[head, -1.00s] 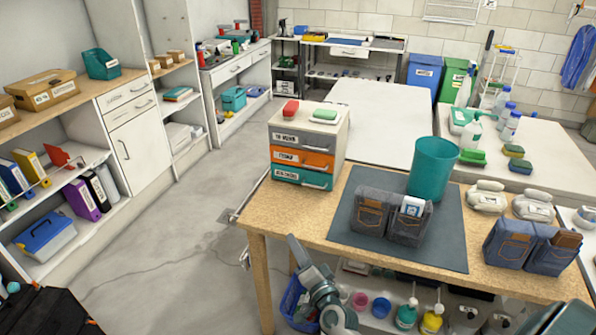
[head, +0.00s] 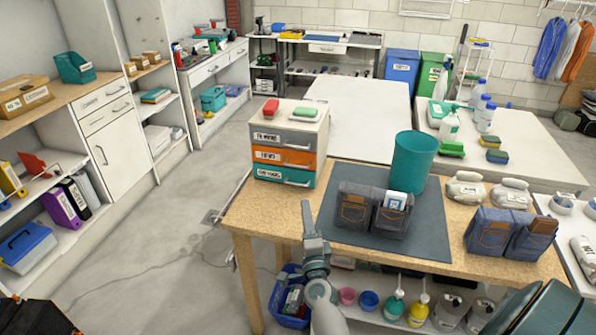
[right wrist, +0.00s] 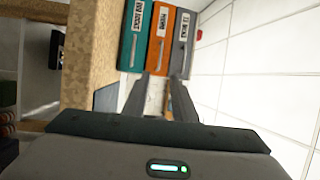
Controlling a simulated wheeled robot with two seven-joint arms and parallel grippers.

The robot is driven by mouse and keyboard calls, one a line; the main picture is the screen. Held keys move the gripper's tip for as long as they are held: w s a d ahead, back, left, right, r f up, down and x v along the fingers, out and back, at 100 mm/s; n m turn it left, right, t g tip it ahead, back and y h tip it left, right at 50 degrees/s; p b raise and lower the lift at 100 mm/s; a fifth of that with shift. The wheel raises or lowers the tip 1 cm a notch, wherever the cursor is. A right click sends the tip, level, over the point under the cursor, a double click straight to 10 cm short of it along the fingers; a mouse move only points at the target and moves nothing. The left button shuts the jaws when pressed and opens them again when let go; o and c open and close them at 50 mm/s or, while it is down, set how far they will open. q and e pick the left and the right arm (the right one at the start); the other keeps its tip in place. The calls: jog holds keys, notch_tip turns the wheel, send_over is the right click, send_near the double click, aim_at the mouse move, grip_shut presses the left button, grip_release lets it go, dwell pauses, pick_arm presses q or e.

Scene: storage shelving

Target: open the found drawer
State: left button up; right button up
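A small drawer unit (head: 320,140) stands on the wooden workbench, with a grey drawer (head: 282,139) on top, an orange drawer (head: 282,156) in the middle and a teal drawer (head: 282,175) at the bottom. All three look shut, with labels and pale handles. My left gripper is not in view.
The workbench (head: 275,220) carries a dark mat (head: 425,235), denim pouches (head: 375,210) and a teal bin (head: 413,160). A red and a green item lie on the drawer unit. The floor left of the bench is clear.

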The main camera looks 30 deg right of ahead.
jog(key=shift+w, duration=0.15)
